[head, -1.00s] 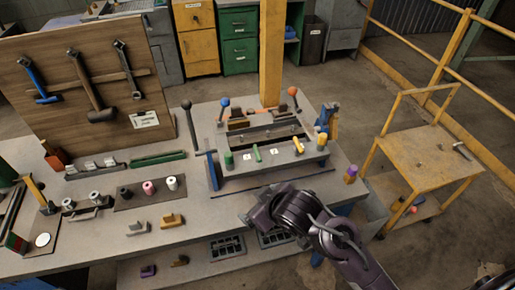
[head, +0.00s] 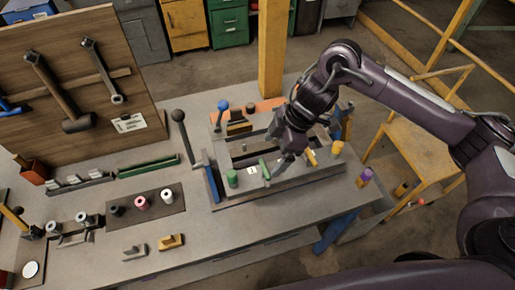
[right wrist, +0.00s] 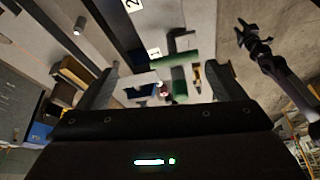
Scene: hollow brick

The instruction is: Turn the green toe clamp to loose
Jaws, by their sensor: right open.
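The green toe clamp (head: 265,170) is a small green bar on the front of the grey fixture (head: 225,196) in the head view, beside a white label. A green cylinder (head: 232,178) stands left of it. My right gripper (head: 281,163) is above the fixture's front, just right of the green clamp. In the right wrist view its two fingers (right wrist: 160,80) are wide apart with nothing held. Green parts show between and beyond them; which is the clamp I cannot tell. A dark forked shape (right wrist: 256,42) there looks like my left gripper; its jaw state is unclear.
A yellow clamp (head: 311,157) and a yellow cylinder (head: 338,148) stand on the fixture to the right. A black-knobbed lever (head: 180,117) and a blue-knobbed lever (head: 223,106) rise at its left and back. A purple-topped piece (head: 365,175) stands at the bench's right.

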